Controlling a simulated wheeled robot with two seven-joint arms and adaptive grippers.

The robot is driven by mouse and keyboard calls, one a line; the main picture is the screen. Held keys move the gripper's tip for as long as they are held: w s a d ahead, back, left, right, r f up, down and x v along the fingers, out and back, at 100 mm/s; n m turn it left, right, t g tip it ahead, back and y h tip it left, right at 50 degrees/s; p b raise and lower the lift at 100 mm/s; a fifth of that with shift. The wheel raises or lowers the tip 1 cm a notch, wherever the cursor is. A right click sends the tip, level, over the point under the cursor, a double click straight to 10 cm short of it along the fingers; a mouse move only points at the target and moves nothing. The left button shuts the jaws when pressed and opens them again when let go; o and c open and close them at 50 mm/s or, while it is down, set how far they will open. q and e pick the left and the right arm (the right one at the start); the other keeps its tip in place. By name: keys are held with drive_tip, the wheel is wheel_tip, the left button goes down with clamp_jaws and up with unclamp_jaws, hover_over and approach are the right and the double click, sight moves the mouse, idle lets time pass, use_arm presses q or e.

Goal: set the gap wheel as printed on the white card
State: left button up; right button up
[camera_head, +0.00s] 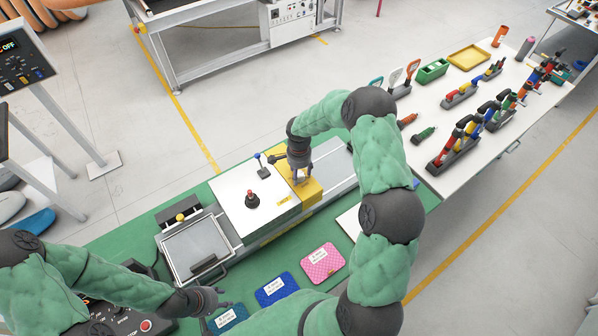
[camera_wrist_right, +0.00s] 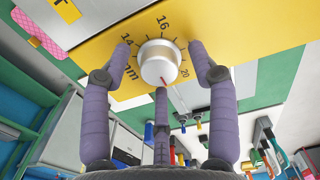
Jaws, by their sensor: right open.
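The gap wheel (camera_wrist_right: 158,64) is a white round knob on a yellow panel (camera_wrist_right: 240,30) with a printed scale in mm. I can read 14, 16 and 20. Its red mark is on the lower side of the knob in the right wrist view. My right gripper (camera_head: 302,174) is open, its purple fingers spread around the wheel; I cannot tell whether they touch it. A white sheet (camera_head: 350,222), perhaps the card, is partly hidden by my right arm, and I can read no print. My left gripper (camera_head: 208,300) is beside the black control box (camera_head: 135,325); its jaws are unclear.
A white machine top with a red-knobbed lever (camera_head: 252,200) is left of the yellow panel. Blue (camera_head: 276,289) and pink (camera_head: 321,263) labelled boards lie on the green surface. A white table (camera_head: 440,105) with tools and trays stands at the right.

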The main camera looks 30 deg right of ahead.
drive_tip(key=c, duration=1.2)
drive_tip(key=shift+o, duration=0.2)
